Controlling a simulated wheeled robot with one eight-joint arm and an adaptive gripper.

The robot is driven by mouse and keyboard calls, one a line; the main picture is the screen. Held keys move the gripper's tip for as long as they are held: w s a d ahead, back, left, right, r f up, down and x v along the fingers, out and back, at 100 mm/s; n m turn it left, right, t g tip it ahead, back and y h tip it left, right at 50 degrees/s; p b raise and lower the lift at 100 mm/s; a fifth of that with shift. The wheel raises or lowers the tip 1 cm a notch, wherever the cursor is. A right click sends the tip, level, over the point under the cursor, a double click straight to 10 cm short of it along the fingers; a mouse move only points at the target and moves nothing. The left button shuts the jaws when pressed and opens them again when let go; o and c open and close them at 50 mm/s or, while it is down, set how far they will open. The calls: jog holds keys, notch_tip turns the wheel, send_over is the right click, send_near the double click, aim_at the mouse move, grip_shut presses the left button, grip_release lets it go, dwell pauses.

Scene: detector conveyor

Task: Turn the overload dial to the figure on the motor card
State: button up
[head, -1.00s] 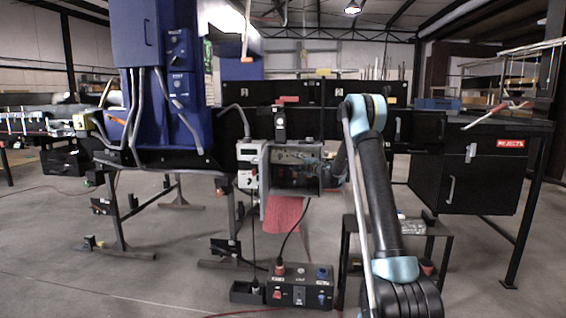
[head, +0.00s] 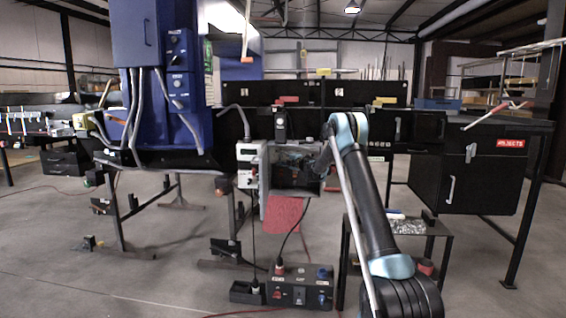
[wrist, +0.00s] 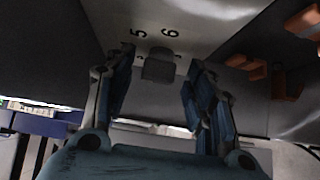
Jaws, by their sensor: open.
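The wrist view shows a small dark grey knob (wrist: 160,64) on a light plate (wrist: 195,22) with the figures 5 and 6 printed beside it; it looks like the overload dial. My gripper (wrist: 160,82) is open, with one finger to the left of the knob and one to the right. I cannot tell its depth gap to the knob, and neither finger visibly touches it. In the head view the open grey control box (head: 264,165) stands at the centre, with my arm's end at its right side. The dial is not discernible there. I cannot make out the motor card.
Orange-brown parts (wrist: 303,22) stick out at the right in the wrist view, near the right finger. A red panel (head: 283,212) hangs below the box. A black socket unit (head: 300,288) with cables sits on the floor below. A small bench (head: 410,226) stands at right.

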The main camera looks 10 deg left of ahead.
jog(key=shift+c, duration=0.6)
jog(key=c, duration=0.9)
jog(key=shift+c, duration=0.2)
jog(key=m+t+h, duration=0.1)
jog(key=m+t, duration=0.3)
jog(key=m, duration=0.1)
jog(key=f+m+t+h, duration=0.1)
jog(key=m+t, duration=0.3)
jog(key=m, duration=0.2)
jog(key=a+m+t+h, duration=0.1)
jog(key=m+t+h, duration=0.1)
jog(key=m, duration=0.4)
jog(key=shift+a+f+t, duration=0.1)
jog(key=shift+f+t, duration=0.25)
jog(key=shift+t, duration=0.55)
jog(key=shift+a+m+t+h, duration=0.1)
jog(key=shift+m+t+h, duration=0.4)
jog(key=shift+m+h, duration=1.25)
jog(key=shift+a+m+t+h, duration=0.1)
jog(key=shift+m+t+h, duration=0.4)
jog(key=shift+m+h, duration=1.2)
jog(key=shift+m, duration=0.65)
